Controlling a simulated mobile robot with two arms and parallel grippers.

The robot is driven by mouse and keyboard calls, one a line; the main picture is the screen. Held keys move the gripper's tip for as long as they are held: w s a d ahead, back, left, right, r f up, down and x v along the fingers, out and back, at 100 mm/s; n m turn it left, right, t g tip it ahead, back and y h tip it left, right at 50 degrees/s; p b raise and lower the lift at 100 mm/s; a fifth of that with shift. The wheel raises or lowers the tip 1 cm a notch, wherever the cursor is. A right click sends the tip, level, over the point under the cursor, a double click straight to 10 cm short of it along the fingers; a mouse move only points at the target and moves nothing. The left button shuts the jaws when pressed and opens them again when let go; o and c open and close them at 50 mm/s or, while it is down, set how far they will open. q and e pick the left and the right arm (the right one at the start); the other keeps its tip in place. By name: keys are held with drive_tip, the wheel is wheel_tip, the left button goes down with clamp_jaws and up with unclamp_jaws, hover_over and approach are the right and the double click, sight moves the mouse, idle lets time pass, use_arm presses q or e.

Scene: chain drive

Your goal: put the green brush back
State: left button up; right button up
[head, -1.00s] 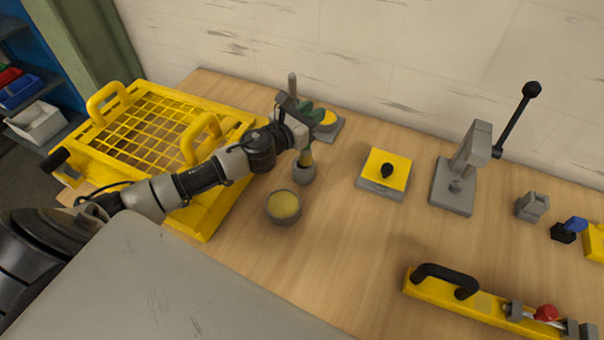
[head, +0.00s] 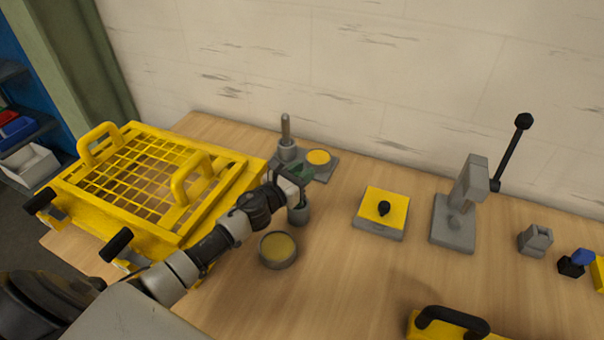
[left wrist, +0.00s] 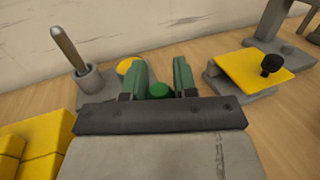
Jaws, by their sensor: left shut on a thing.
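My left gripper (head: 300,180) is shut on the green brush, directly above the small grey cup (head: 298,215) on the bench. In the left wrist view the round green end of the brush (left wrist: 160,90) shows between the two green fingers of the gripper. The brush's lower part is hidden in the head view by the gripper and cup; it appears to be down inside the cup, but how deep I cannot tell. My right gripper is not in view.
A round tin with yellow contents (head: 278,250) stands just in front of the cup. Behind is a grey plate with an upright rod (head: 285,128) and yellow disc (head: 318,157). A yellow-topped block (head: 385,207) stands right, a yellow basket (head: 130,190) left.

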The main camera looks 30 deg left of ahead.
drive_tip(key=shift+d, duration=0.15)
use_arm(q)
drive_tip(key=shift+f, duration=0.1)
drive_tip(key=o, duration=0.9)
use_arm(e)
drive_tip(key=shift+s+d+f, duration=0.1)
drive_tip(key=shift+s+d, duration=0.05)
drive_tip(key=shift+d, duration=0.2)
use_arm(q)
drive_tip(key=shift+s+r, duration=0.1)
drive_tip(key=shift+r, duration=0.1)
drive_tip(key=shift+b+v, duration=1.2)
drive_tip(key=shift+v, duration=4.8)
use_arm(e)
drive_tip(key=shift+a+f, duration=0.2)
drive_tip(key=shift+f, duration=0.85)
use_arm(q)
drive_tip(key=shift+f, duration=0.15)
